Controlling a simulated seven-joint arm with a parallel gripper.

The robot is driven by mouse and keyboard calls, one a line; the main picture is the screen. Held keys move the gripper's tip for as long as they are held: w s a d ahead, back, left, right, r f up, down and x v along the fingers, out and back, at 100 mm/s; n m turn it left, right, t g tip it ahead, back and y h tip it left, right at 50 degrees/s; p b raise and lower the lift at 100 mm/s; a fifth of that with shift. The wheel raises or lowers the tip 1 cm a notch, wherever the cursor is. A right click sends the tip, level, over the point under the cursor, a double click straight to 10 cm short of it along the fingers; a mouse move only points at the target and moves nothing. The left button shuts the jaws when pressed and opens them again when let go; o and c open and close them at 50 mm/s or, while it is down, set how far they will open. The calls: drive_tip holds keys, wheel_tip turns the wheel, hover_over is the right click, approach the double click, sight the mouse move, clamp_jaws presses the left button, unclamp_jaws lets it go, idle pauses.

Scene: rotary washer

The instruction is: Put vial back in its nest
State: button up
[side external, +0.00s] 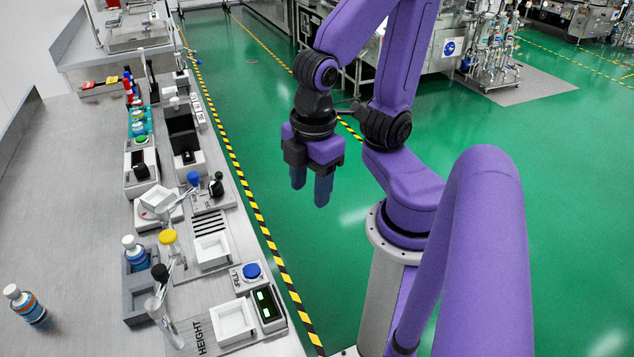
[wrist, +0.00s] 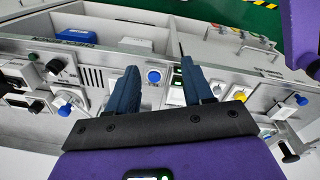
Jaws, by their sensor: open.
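A vial (side external: 25,305) with a white cap and a blue and orange label stands, slightly tilted in the picture, on the bare bench at the far left of the side view. A second white-capped vial (side external: 135,253) stands in the back compartment of a grey two-part nest (side external: 127,302). The nest's front compartment looks empty, though a black-knobbed lever partly covers its right side. My gripper (side external: 310,192) is open and empty, high up and well to the right of both vials. Its two blue fingers (wrist: 160,75) are apart in the wrist view, with neither vial clearly seen there.
A row of devices lines the bench, with a white tray marked HEIGHT (side external: 233,320), a blue button (side external: 251,270), a yellow knob (side external: 168,237) and levers beside the nest. Several bottles stand further back. The bench (side external: 60,180) around the loose vial is clear.

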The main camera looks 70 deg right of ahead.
drive_tip(key=o, duration=0.4)
drive_tip(key=shift+s+d, duration=0.1)
drive_tip(key=shift+s, duration=0.55)
drive_tip(key=shift+r, duration=0.15)
